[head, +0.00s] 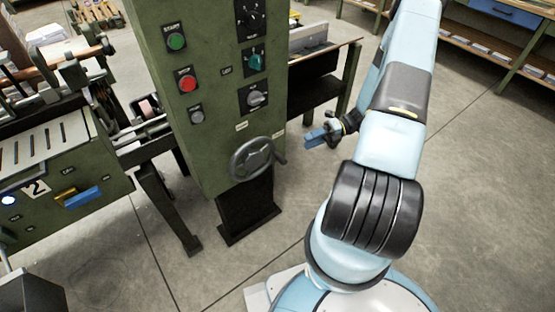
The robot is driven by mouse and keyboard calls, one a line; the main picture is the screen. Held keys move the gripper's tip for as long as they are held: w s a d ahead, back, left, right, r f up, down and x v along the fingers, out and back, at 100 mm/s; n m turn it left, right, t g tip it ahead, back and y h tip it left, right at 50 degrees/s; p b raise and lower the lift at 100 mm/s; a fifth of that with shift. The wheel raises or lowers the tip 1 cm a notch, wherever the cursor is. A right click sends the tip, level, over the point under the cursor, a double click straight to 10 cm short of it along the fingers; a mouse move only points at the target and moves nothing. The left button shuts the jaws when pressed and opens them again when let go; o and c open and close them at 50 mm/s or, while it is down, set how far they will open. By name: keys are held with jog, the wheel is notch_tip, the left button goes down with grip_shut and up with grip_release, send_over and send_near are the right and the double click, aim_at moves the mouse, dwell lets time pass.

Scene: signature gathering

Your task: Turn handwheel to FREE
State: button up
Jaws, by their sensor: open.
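The handwheel (252,158) is a dark grey wheel low on the front of the green control cabinet (212,130). A small crank knob sticks out at its right side. Small pale labels sit above and to the right of it, too small to read, so I cannot tell which position it is in. My gripper (313,137) has light blue fingers and is open, to the right of the handwheel and apart from it. Nothing shows between its fingers.
The cabinet carries a green START button (176,41), a red button (187,83), a grey button and several rotary knobs. A green machine with a slatted top (40,145) stands at left. A dark bench is behind the cabinet. Concrete floor is open at right.

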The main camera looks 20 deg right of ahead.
notch_tip(320, 180, down, 5)
jog(key=s+m+t+y, duration=0.1)
jog(key=m+t, duration=0.1)
jog(key=m, duration=0.1)
send_near(255, 162)
jog(key=shift+w+a+f+m, duration=0.15)
jog(key=shift+a+f+m, duration=0.15)
jog(key=shift+a+f, duration=0.7)
grip_shut()
jog(key=shift+r, duration=0.1)
